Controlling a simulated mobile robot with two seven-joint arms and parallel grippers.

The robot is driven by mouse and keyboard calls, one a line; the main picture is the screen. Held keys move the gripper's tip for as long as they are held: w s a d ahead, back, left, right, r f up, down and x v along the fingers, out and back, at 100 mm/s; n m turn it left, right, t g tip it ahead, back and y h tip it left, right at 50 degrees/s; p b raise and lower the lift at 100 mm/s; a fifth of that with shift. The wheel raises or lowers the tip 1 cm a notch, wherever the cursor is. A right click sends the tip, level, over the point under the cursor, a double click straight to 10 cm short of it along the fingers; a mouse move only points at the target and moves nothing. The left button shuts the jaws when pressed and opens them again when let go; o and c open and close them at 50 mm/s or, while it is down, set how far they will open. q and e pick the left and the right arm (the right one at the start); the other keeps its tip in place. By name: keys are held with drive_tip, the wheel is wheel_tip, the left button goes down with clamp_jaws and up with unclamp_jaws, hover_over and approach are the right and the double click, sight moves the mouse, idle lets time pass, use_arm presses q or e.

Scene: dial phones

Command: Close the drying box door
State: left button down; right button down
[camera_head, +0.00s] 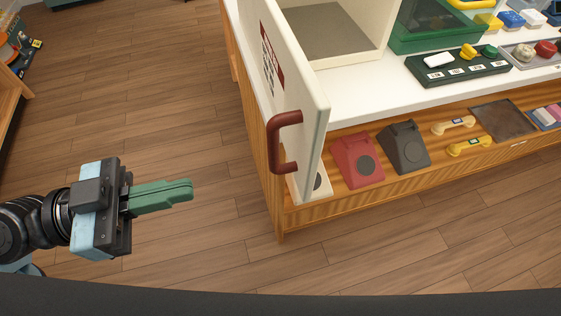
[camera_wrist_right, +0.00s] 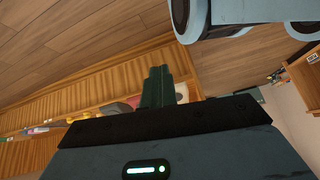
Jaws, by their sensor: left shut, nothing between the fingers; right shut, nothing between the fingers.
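The drying box (camera_head: 377,25) is a cream box on the white counter, its front open onto a grey floor inside. Its door (camera_head: 312,90) stands swung wide open, jutting out past the counter's front edge toward me. A dark red handle (camera_head: 280,143) is on the door's face, on the left side. My left gripper (camera_head: 190,190), with green fingers, is shut and empty, left of and apart from the handle, over the floor. My right gripper (camera_wrist_right: 160,72) shows only in the right wrist view, its green fingers shut and empty. The box is not clear in that view.
Below the counter a wooden shelf holds a red phone (camera_head: 358,158), a dark grey phone (camera_head: 404,146) and yellow handsets (camera_head: 468,146). A green case (camera_head: 432,28) and a dark tray (camera_head: 455,66) sit right of the box.

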use_arm(q)
drive_tip(key=shift+d, duration=0.1)
drive_tip(key=p, duration=0.6)
approach(305, 162)
drive_tip(key=x, duration=0.5)
drive_tip(key=shift+w+d, duration=0.1)
drive_tip(key=shift+d, duration=0.1)
drive_tip(key=shift+w+d+f, duration=0.1)
drive_tip(key=shift+w+d, duration=0.1)
drive_tip(key=shift+d, duration=0.5)
